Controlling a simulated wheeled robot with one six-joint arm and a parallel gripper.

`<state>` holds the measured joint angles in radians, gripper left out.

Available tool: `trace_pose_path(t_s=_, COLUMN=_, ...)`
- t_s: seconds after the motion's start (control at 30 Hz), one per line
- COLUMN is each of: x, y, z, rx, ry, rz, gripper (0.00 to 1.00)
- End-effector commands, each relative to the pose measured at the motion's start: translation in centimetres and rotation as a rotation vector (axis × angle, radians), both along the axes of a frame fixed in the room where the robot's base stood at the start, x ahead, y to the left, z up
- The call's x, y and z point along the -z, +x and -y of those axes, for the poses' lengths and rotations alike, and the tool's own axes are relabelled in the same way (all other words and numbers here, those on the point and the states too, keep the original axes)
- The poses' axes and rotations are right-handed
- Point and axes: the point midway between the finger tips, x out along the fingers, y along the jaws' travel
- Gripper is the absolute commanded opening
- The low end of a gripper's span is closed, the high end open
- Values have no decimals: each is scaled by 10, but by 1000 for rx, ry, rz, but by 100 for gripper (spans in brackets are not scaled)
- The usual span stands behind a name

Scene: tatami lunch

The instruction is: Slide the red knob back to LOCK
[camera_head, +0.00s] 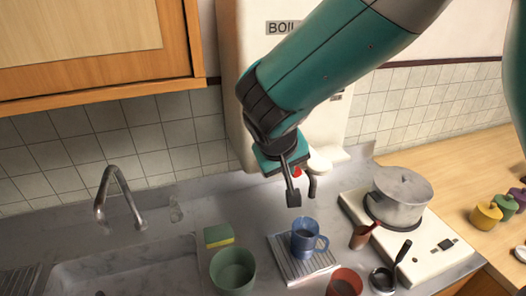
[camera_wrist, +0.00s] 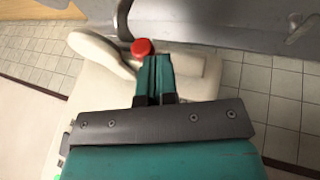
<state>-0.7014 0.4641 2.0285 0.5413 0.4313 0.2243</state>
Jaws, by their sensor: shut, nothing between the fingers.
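The red knob (camera_wrist: 143,47) is on the cream tap part of the boiler, just up and left of my fingertips in the wrist view. In the head view only a small piece of the red knob (camera_head: 297,173) shows below my gripper (camera_head: 297,158). My gripper (camera_wrist: 155,63) is shut and empty, with its teal fingers side by side. The tips are very close to the knob; I cannot tell whether they touch. The white boiler (camera_head: 240,60) is partly hidden by my arm, and its sign reads "BOIL". No LOCK mark is readable.
A dark spout (camera_head: 313,186) hangs beside the knob. Below, a blue mug (camera_head: 304,238) stands on a ribbed drip tray (camera_head: 281,250). A pot (camera_head: 400,198) sits on a stove at right. A green cup (camera_head: 232,270) and a sponge (camera_head: 218,236) stand near the sink.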

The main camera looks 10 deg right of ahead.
Motion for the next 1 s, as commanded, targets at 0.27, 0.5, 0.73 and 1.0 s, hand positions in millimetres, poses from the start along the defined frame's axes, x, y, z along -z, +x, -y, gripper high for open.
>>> trace_pose_path(t_s=0.27, x=-41, y=-18, z=-29, rx=2, ry=10, rz=6, gripper=0)
trace_pose_path(t_s=0.5, x=-82, y=-37, z=-43, rx=-1, ry=8, rz=2, gripper=0)
trace_pose_path(t_s=0.73, x=-98, y=-44, z=-46, rx=1, ry=6, rz=0, gripper=0)
trace_pose_path(t_s=1.0, x=-99, y=-44, z=-45, rx=3, ry=5, rz=-2, gripper=0)
